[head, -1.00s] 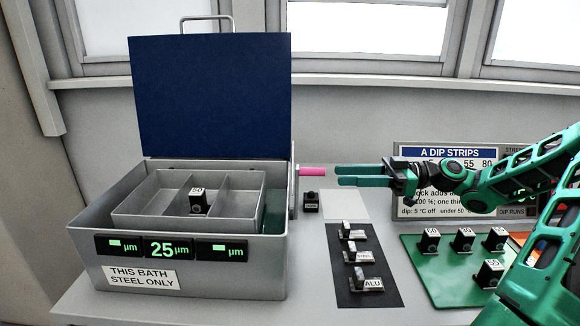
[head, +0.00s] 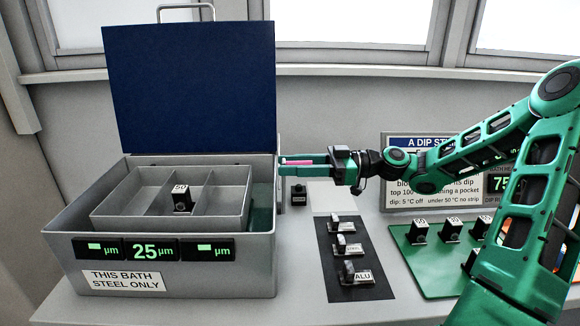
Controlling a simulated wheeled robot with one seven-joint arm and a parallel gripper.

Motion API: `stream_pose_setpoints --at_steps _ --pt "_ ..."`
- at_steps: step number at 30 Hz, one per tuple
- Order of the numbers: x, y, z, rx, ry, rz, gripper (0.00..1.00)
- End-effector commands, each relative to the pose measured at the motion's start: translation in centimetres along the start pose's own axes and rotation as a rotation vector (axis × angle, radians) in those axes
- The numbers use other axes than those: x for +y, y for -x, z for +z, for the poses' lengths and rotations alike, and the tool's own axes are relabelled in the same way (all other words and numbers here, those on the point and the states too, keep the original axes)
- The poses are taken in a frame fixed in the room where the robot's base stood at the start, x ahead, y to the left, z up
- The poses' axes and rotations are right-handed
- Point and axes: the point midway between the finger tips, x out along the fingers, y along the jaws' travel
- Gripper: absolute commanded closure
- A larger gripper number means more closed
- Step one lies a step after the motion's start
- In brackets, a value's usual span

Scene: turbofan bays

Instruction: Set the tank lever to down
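The tank (head: 165,255) is a grey metal bath with its blue lid (head: 190,88) standing open. Its lever has a pink handle (head: 297,162) that sticks out to the right from the tank's right side, near the rim height. The lever's arm is mostly hidden behind my gripper and the tank edge. My gripper (head: 292,166) reaches in from the right with its fingers level. The fingers are apart and the pink handle shows between them. I cannot tell whether they touch it.
A divided tray with a block marked 50 (head: 181,198) sits in the tank. A small black button box (head: 298,194) stands below my gripper. A black strip with several labelled switches (head: 351,272) and a green mat (head: 432,262) with blocks lie to the right.

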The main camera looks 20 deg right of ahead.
Motion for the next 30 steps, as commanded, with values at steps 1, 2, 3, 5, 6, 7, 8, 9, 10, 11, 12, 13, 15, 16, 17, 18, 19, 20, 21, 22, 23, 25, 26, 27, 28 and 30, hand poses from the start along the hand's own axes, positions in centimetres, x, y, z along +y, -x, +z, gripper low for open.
stream_pose_setpoints --at_steps 1,2,3,5,6,7,8,9,10,11,12,13,15,16,17,18,19,20,21,22,23,25,26,27,28,30 --pt "0.00 -0.13 0.01 0.000 0.000 0.000 0.64" --pt "0.00 -0.17 0.01 0.000 0.000 0.000 0.64" --pt "0.00 -0.20 0.01 -0.001 0.000 0.000 0.64" --pt "0.01 -0.20 0.01 -0.001 0.000 0.001 0.64" --pt "0.01 -0.19 0.01 -0.001 0.000 0.001 0.64" --pt "0.01 -0.19 0.01 -0.001 0.000 0.001 0.64" --pt "0.01 -0.18 0.01 -0.001 0.000 0.001 0.64" --pt "0.01 -0.18 0.01 -0.001 0.000 0.001 0.67" --pt "0.01 -0.17 0.01 -0.001 0.000 0.001 0.74" --pt "0.01 -0.17 0.01 -0.001 0.000 0.001 0.81" --pt "0.02 -0.16 0.01 0.000 0.000 0.001 0.91" --pt "0.02 -0.16 0.01 -0.001 0.000 0.001 0.98" --pt "0.03 -0.15 0.01 -0.001 0.000 0.001 1.00" --pt "0.03 -0.14 0.02 -0.001 0.000 0.001 1.00" --pt "0.04 -0.14 0.02 -0.001 0.000 0.001 1.00" --pt "0.05 -0.14 0.02 -0.001 0.000 0.001 1.00" --pt "0.07 -0.15 0.02 -0.001 0.000 0.001 1.00" --pt "0.11 -0.17 0.03 -0.001 0.002 0.001 1.00" --pt "0.17 -0.20 0.04 -0.001 0.004 0.001 1.00" --pt "0.24 -0.23 0.05 -0.001 0.006 0.001 1.00" --pt "0.29 -0.25 0.06 -0.001 0.008 0.001 1.00" --pt "0.37 -0.28 0.09 -0.001 0.011 0.001 1.00" --pt "0.40 -0.30 0.09 -0.001 0.013 0.001 1.00" --pt "0.45 -0.32 0.11 -0.001 0.014 0.001 1.00" --pt "0.48 -0.34 0.11 -0.002 0.016 0.001 1.00" --pt "0.57 -0.39 0.14 -0.002 0.019 0.000 1.00"
